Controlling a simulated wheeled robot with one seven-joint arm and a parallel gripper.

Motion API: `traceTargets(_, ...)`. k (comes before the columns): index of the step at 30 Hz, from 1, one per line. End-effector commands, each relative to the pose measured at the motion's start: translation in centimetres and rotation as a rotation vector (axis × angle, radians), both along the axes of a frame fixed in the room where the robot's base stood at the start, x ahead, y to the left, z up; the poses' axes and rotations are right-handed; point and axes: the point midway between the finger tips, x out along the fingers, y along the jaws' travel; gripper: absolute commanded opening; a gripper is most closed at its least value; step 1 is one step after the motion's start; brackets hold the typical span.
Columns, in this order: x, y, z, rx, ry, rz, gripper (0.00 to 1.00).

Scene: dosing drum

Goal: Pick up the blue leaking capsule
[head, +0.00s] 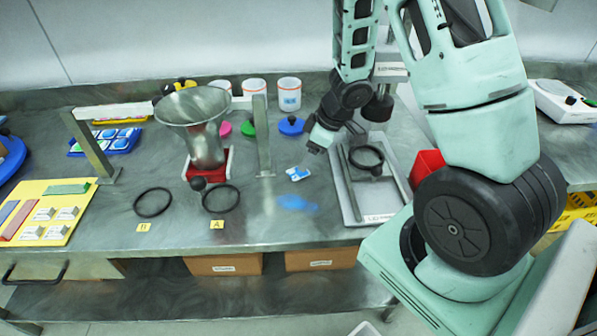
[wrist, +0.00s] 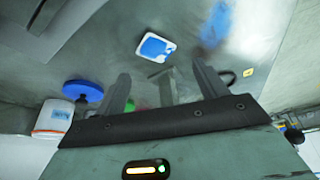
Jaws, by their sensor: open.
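The blue leaking capsule (head: 298,173), a small white-edged packet with a blue middle, lies flat on the steel bench. A blue stain (head: 297,202) is on the bench just in front of it. My gripper (head: 314,150) is just above and behind the capsule, to its right in the head view. In the wrist view the capsule (wrist: 155,47) lies ahead of the two spread fingers (wrist: 161,76), apart from them. The jaws are open and empty. The stain (wrist: 215,25) also shows there.
A metal hopper (head: 195,110) on a red base and a steel upright (head: 263,140) stand to the left. A grey stand (head: 352,205) with a black ring is close on the right. Coloured lids and white jars (head: 289,95) are behind. Black rings (head: 153,202) lie front left.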

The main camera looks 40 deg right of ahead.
Motion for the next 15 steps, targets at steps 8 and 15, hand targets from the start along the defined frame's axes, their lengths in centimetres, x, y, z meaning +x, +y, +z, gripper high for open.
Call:
traceTargets(8,1.1,0.4,-3.3,0.0,0.002,0.003,0.72)
traceTargets(15,2.1,0.9,-6.1,-0.001,0.001,0.003,0.72)
